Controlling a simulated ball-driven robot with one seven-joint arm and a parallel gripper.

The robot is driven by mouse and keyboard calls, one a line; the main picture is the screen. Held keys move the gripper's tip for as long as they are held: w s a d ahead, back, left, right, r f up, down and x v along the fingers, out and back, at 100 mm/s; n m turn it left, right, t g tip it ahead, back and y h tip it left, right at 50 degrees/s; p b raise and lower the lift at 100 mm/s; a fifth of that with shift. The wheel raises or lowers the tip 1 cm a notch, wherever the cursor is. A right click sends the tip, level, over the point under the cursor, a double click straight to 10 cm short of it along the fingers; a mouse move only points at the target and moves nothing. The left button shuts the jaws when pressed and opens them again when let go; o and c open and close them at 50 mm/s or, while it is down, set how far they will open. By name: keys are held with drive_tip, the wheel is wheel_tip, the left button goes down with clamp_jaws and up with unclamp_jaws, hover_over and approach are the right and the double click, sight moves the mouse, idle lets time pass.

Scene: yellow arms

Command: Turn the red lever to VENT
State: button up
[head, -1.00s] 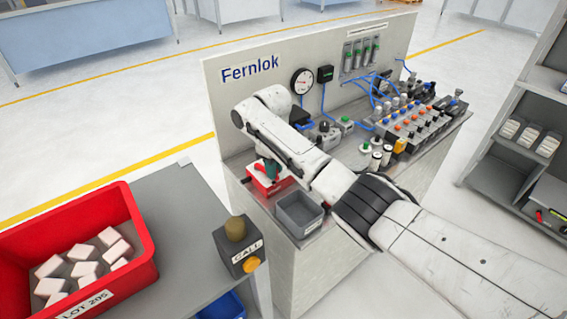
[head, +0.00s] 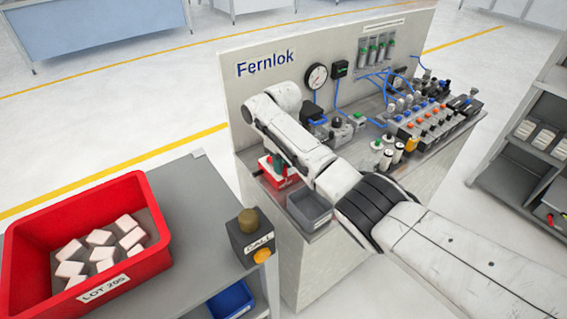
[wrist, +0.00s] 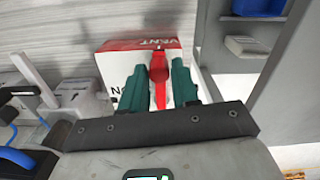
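The red lever (wrist: 158,66) stands out from a red-and-white box (wrist: 114,68) in the wrist view. Lettering that looks like VENT is on the box's far edge; other lettering is partly covered by a finger. My gripper (wrist: 157,76) has its two green fingers on either side of the lever, with narrow gaps visible beside it, so it looks open around the lever. In the head view the box (head: 291,180) sits on the bench below my gripper (head: 278,165), and my arm hides the lever there.
A grey bin (head: 310,211) stands on the bench close to the box. A Fernlok panel (head: 262,92) with a gauge (head: 316,76) rises behind. Valves and blue hoses fill the bench's right part. A side table holds a red crate (head: 150,262) and a call-button box (head: 250,238).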

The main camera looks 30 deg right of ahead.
drive_tip(key=o, duration=0.3)
drive_tip(key=shift+o, duration=0.2)
wheel_tip(320, 180, up, 11)
drive_tip(key=b, duration=0.1)
drive_tip(key=shift+f, duration=0.15)
idle(0.3)
